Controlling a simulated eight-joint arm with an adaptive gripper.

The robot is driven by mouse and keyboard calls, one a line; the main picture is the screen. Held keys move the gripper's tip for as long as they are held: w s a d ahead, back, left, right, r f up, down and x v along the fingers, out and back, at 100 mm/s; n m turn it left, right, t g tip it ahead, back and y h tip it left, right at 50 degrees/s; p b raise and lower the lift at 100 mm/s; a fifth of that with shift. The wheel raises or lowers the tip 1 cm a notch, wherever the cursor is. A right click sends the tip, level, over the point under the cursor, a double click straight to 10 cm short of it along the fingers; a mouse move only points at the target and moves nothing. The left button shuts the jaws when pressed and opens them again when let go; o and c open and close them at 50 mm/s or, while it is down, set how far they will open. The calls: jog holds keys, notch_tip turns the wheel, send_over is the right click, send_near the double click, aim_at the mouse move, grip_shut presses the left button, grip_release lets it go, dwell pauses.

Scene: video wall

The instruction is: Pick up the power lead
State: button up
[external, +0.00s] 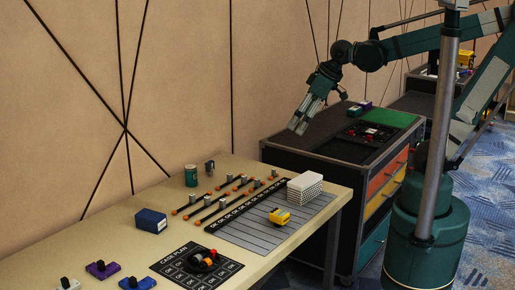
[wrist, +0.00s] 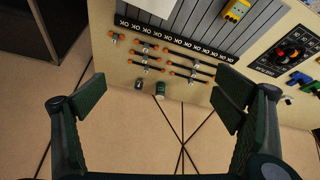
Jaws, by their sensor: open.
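Several dark bars with orange ends (external: 205,208) lie in rows on the cream table; the wrist view shows them too (wrist: 190,67). A dark coil with orange and grey parts (external: 203,258) lies on a black printed mat (external: 172,271) at the table front; it appears at the right of the wrist view (wrist: 291,52). I cannot tell for certain which of these is the power lead. My gripper (external: 298,127) is open and empty, high beyond the table's far end and apart from everything. Its fingers spread wide in the wrist view (wrist: 165,98).
A yellow device (external: 279,217) and a white stack (external: 305,187) sit on a grey striped panel (external: 250,238). A green can (external: 191,175) and blue box (external: 151,220) stand nearby. A dark cart (external: 290,150) with coloured drawers adjoins the table. A tan wall (external: 180,80) rises behind.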

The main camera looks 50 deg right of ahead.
jog(key=w+a+f+n+g+p, duration=0.15)
jog(key=w+a+n, duration=0.4)
jog(key=a, duration=0.85)
jog(key=n+g+h+p, duration=0.15)
jog(key=n+g, duration=0.25)
jog(key=n, duration=0.5)
send_near(201, 259)
jog(key=shift+w+d+f+m+y, duration=0.2)
jog(key=shift+d+f+m+y, duration=0.1)
jog(key=shift+d, duration=0.25)
jog(key=shift+s+a+f, duration=0.25)
jog(key=shift+a+f, duration=0.05)
jog(key=shift+f, duration=1.3)
